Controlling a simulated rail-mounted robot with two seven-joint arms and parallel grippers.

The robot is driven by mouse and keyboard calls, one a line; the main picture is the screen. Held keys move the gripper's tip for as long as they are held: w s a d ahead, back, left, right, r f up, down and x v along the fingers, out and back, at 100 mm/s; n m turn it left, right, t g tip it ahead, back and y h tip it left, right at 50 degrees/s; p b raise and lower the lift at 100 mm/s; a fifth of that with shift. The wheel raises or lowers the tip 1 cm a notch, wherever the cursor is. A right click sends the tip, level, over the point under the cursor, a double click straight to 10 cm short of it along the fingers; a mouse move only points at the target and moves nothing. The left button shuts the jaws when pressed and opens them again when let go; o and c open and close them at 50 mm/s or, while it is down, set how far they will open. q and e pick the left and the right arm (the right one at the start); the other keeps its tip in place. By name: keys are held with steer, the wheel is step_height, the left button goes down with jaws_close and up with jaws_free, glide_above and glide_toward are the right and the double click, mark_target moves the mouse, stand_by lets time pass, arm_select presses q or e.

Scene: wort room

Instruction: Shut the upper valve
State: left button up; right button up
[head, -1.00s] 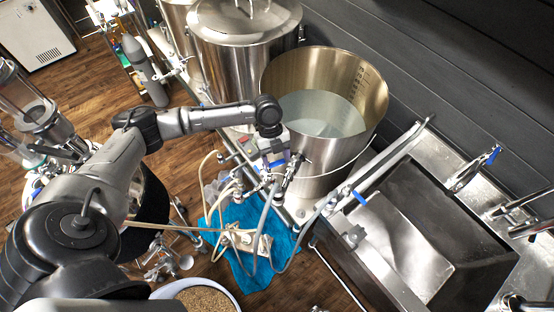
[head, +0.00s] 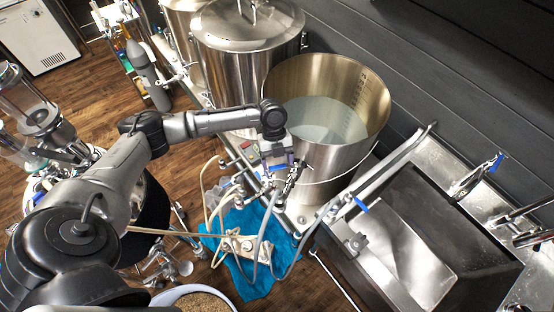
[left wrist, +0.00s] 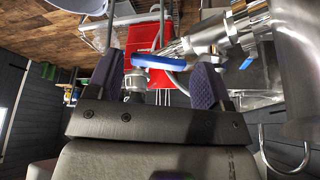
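A steel valve (left wrist: 212,38) with a blue lever handle (left wrist: 160,62) is close up in the left wrist view. In the head view, steel valve fittings (head: 292,176) sit at the front of the open steel pot (head: 325,160). My left gripper (head: 277,163) is at these fittings, partly hiding them. In the left wrist view my left gripper (left wrist: 158,80) is open, its two purple-padded fingers on either side of the blue handle. The handle lies across the gap. I cannot tell whether a finger touches it. My right gripper is not in view.
Hoses run down to a pump (head: 238,246) on a blue cloth (head: 258,280). A lidded steel kettle (head: 247,50) stands behind my left arm. A sink (head: 410,245) is on the right. A bowl of grain (head: 195,298) is at the bottom edge.

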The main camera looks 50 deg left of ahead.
arm_select(q)
steer(key=shift+o, duration=1.1)
steer(key=shift+a, duration=0.1)
steer(key=b+v, duration=0.2)
steer(key=v, duration=1.1)
steer(key=shift+r, duration=0.4)
steer(key=shift+a, duration=0.1)
steer(key=shift+c, duration=0.4)
